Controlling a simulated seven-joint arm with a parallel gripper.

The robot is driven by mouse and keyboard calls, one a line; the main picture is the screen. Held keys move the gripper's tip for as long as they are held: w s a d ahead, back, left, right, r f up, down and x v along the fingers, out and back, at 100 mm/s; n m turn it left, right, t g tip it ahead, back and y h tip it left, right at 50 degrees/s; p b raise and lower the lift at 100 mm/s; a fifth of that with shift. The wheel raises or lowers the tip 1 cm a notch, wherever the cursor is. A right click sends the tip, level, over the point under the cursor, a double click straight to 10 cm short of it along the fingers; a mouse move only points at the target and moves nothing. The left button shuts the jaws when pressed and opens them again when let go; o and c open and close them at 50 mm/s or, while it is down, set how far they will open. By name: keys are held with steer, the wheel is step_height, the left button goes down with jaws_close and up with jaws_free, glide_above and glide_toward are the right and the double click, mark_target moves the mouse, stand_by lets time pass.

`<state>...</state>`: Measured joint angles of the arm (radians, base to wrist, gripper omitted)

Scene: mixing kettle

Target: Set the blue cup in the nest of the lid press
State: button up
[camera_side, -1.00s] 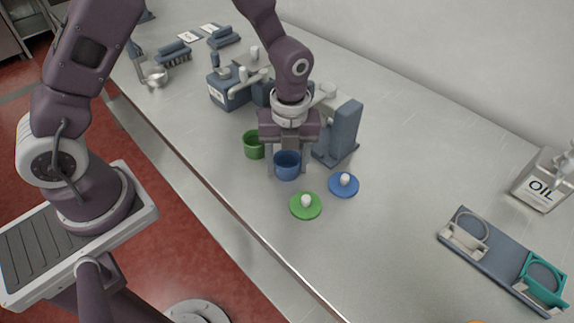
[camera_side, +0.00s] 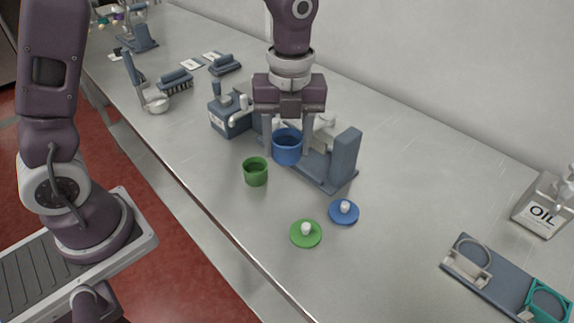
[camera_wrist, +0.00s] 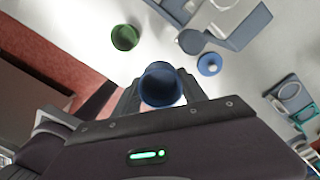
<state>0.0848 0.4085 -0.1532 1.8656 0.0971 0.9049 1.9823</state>
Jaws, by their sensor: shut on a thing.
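My gripper (camera_side: 288,148) is shut on the blue cup (camera_side: 287,150) and holds it upright, raised above the table. In the wrist view the blue cup (camera_wrist: 161,86) is between the fingers, with its open mouth showing. The lid press (camera_side: 340,165), a grey-blue frame with a tall post on the right, stands behind and to the right of the cup. Its nest is hidden behind the cup and gripper in the side view. In the wrist view a round part of the press (camera_wrist: 191,41) shows beyond the cup, apart from it.
A green cup (camera_side: 255,171) stands left of the press. A green lid (camera_side: 305,233) and a blue lid (camera_side: 343,211) lie in front. A grey-blue device (camera_side: 230,118) stands left of the press. An oil can (camera_side: 541,208) and a holder plate (camera_side: 492,278) are at right.

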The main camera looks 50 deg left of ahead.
step_height(320, 180, up, 8)
steer(key=w+a, duration=1.1)
steer(key=w, duration=0.2)
steer(key=shift+s+f, duration=0.15)
steer(key=shift+f, duration=4.3)
steer(key=shift+s+f, duration=0.1)
steer(key=shift+f, duration=4.3)
steer(key=shift+f, duration=0.7)
steer(key=o, duration=1.4)
